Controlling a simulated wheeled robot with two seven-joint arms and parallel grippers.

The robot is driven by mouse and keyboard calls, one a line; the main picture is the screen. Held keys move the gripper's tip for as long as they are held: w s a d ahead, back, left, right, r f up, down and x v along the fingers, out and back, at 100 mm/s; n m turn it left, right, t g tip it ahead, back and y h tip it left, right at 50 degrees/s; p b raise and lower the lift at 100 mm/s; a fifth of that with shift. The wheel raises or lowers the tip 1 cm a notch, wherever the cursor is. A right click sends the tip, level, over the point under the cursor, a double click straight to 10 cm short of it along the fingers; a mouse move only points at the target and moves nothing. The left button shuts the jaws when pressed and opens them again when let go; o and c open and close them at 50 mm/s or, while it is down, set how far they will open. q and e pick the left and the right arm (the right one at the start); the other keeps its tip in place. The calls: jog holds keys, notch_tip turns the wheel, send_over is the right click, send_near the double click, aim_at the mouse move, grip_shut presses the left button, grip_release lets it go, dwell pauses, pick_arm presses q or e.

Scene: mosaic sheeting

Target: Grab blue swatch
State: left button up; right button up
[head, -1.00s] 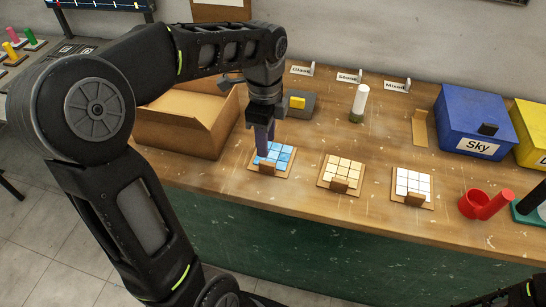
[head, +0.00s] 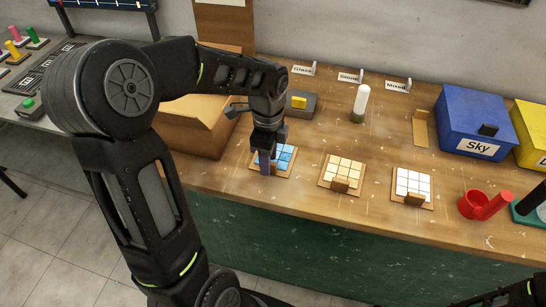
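The blue swatch (head: 284,156), a small sheet of blue tiles on a wooden board, lies on the bench left of two similar boards. My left gripper (head: 266,164) points down over the swatch's left part and covers some of it. The small wooden block at the board's front edge is mostly hidden behind the fingers. I cannot tell whether the fingers touch the swatch or how far apart they are. My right gripper is not in view; only a dark part of my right arm shows at the bottom right.
A cream swatch (head: 343,172) and a white swatch (head: 413,184) lie to the right. An open cardboard box (head: 196,138) stands left of the gripper.

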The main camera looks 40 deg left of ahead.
pick_arm(q)
jog(key=shift+f, duration=0.1)
jog(key=shift+c, duration=0.6)
grip_shut()
dwell(1.1)
